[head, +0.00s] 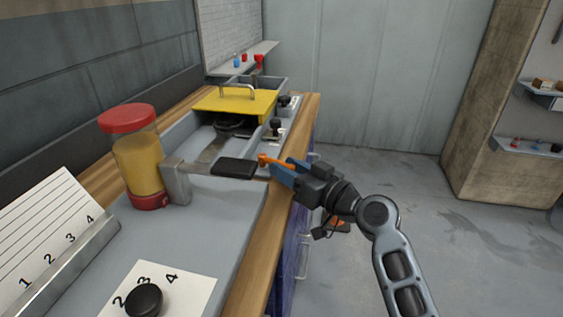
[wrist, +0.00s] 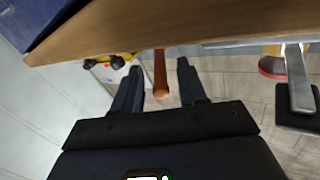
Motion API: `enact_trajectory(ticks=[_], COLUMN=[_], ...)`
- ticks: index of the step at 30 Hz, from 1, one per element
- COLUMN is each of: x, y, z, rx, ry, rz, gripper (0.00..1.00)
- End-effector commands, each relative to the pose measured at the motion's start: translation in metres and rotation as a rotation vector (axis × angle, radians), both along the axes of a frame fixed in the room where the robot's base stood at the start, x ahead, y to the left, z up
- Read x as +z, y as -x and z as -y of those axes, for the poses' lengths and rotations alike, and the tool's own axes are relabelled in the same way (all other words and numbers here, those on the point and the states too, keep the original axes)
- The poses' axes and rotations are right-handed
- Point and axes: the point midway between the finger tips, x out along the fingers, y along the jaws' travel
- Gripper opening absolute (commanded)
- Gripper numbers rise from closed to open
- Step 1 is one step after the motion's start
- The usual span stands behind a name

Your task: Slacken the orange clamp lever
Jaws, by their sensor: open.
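The orange clamp lever (head: 268,159) sticks out by the right edge of the bench, just right of a flat black pad (head: 234,168). My gripper (head: 284,171) reaches it from the right, with its blue-looking fingers close to the lever. In the wrist view the lever (wrist: 161,78) points down between the two fingers of my open gripper (wrist: 160,72), with a visible gap on either side. The fingers seem not to touch it. The lever's pivot is hidden in both views.
A red-capped jar with yellow contents (head: 138,163) stands left of a grey block (head: 176,181). A yellow lid with a handle (head: 235,103) lies behind. A black knob (head: 144,300) sits on a numbered card in front.

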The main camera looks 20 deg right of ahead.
Motion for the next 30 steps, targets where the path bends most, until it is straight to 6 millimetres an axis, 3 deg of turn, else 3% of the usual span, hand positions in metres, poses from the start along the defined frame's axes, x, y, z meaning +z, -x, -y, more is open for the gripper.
enact_trajectory(ticks=[6,15,28,30], x=[0.0,-0.001,-0.001,-0.001], y=[-0.018,-0.02,-0.019,-0.019], z=[-0.007,-0.008,-0.008,-0.008], rx=[-0.001,-0.001,-0.001,-0.001], ry=[0.0,0.0,0.0,0.0], rz=[-0.001,-0.001,-0.001,-0.001], gripper=[0.42,0.42,0.01,0.0])
